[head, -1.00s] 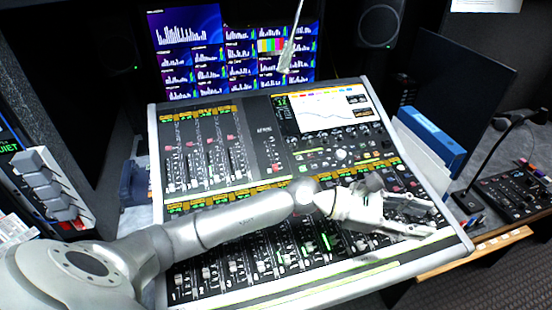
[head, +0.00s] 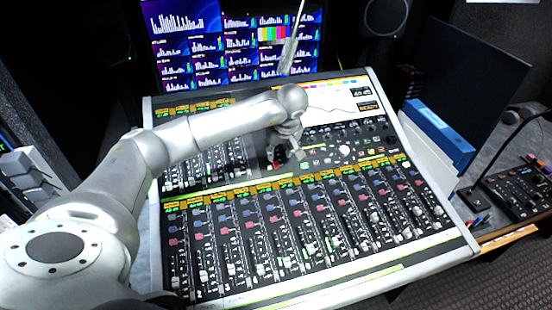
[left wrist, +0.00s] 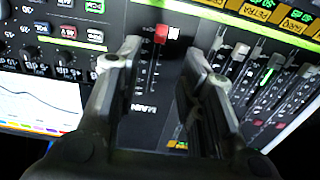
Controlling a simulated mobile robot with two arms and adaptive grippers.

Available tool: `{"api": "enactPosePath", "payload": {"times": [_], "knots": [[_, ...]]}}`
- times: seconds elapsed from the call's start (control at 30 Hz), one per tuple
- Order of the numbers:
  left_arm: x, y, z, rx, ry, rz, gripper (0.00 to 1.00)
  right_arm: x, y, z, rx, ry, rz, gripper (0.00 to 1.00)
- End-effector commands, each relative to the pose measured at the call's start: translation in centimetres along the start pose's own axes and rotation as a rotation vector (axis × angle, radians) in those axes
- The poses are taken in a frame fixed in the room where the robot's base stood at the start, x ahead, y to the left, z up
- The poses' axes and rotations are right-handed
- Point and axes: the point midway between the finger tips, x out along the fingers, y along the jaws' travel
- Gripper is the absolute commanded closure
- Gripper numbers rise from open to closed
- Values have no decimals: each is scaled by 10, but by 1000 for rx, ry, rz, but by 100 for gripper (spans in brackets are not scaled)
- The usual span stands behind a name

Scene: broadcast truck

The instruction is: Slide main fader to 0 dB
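The main fader's red cap (left wrist: 161,33) sits at one end of its slot on the black panel marked MAIN, in the left wrist view. In the head view the red cap (head: 279,156) shows just under my left gripper (head: 287,143). In the left wrist view my left gripper (left wrist: 158,55) is open, with one finger on each side of the fader strip. The cap lies between and slightly beyond the fingertips. I cannot tell whether a finger touches it. The scale markings are too small to read. My right gripper is in neither view.
The mixing console (head: 340,281) has a large bank of channel faders in front and a smaller bank behind, partly hidden by my left arm. A lit screen (head: 335,100) is on the console's upper right. Monitors (head: 190,50) stand behind. A blue binder (head: 437,135) stands at right.

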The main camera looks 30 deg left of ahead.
Motion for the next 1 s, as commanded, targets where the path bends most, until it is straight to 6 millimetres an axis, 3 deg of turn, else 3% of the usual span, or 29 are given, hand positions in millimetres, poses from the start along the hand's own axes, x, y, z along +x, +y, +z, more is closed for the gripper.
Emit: {"api": "enactPosePath", "payload": {"times": [0.2,0.4,0.6,0.9,1.0], "knots": [[42,0,1,-1,-5,-1,64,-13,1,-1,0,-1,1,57],[72,0,1,-1,-4,1,64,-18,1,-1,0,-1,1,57],[85,1,1,-1,-2,3,64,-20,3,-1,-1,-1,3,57],[88,1,1,-1,-2,3,64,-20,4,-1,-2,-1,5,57],[88,1,1,-1,-2,3,76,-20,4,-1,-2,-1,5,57]]}}
